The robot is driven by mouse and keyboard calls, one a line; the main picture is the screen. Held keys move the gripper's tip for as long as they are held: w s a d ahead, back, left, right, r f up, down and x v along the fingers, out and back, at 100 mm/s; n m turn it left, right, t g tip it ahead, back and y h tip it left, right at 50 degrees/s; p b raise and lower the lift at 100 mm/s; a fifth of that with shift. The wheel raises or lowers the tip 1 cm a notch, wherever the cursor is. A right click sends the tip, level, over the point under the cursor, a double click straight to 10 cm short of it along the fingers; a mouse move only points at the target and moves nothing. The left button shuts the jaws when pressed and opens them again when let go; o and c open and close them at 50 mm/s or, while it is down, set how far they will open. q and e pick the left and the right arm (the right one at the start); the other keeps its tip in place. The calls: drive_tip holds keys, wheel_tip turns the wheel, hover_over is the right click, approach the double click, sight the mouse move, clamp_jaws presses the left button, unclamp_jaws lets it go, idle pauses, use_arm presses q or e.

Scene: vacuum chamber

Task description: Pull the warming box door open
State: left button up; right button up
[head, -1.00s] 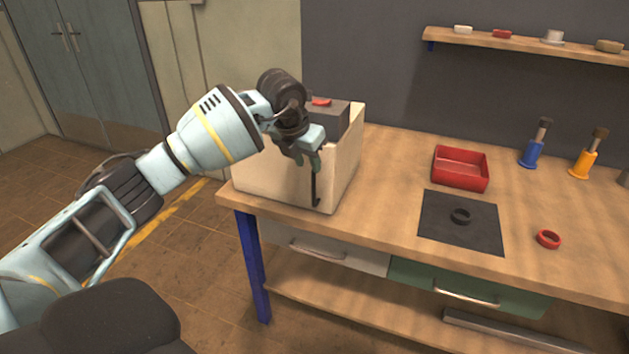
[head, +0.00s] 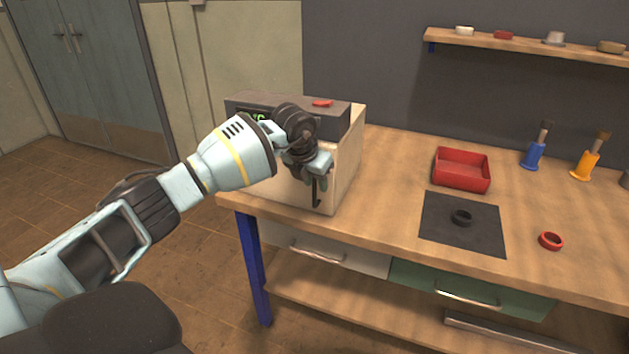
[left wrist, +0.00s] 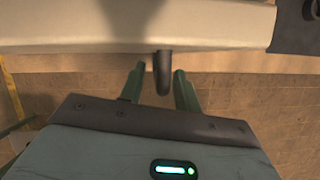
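The warming box (head: 348,160) is a cream box with a dark top panel and a small green display, on the left end of the workbench. Its door (head: 280,189) faces the front and looks closed; my left arm hides part of it. A dark upright handle (head: 317,193) is on the door's right side. My left gripper (head: 322,180) is at the upper part of this handle. In the left wrist view, the gripper's green fingers (left wrist: 159,88) are open, with the dark handle (left wrist: 162,72) between them and a gap on each side. My right gripper is not in view.
On the workbench (head: 395,160) are a red tray (head: 462,184), a dark mat (head: 440,233) with a black ring (head: 461,218), a red ring (head: 551,241), and blue (head: 534,153) and yellow (head: 586,162) brush-topped holders. Drawers sit below. The floor left of the bench is clear.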

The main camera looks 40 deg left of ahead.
use_arm(q)
clamp_jaws()
drive_tip(key=shift+s, duration=0.15)
